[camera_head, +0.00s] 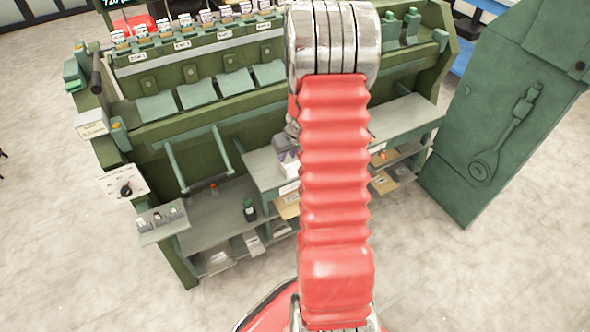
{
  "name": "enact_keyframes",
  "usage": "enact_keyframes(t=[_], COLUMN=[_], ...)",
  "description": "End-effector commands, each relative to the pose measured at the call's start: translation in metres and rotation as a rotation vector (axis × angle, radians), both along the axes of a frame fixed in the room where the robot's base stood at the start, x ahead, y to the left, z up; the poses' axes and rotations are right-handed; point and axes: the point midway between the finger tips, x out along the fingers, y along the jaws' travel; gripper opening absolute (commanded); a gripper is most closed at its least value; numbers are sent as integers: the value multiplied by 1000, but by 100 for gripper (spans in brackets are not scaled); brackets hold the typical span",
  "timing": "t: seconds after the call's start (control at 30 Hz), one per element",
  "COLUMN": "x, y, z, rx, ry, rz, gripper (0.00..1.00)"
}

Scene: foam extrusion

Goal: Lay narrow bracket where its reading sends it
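I cannot pick out a narrow bracket in this view. My red ribbed arm runs up the middle and hides the centre of the green machine (200,125). My gripper is not visible. A dial plate (124,188) with a black knob is on the machine's left side; its reading is too small to tell. A dark display (115,3) with green characters is cut off at the top left. A row of small white cards (206,17) stands along the machine's top, their text illegible. Below it are several labelled panels with pale green flaps (197,94).
Trays (217,260) sit underneath. A large green panel (500,110) with a wrench shape stands right. Floor is clear left.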

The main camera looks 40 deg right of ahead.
Motion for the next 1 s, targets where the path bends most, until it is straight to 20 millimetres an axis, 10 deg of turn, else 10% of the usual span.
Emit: enact_keyframes(t=[0.5,1.0], x=[22,25], y=[-6,-7], z=[-55,-63], rx=[2,0], ry=[2,0], rz=[-1,1], gripper=[24,24])
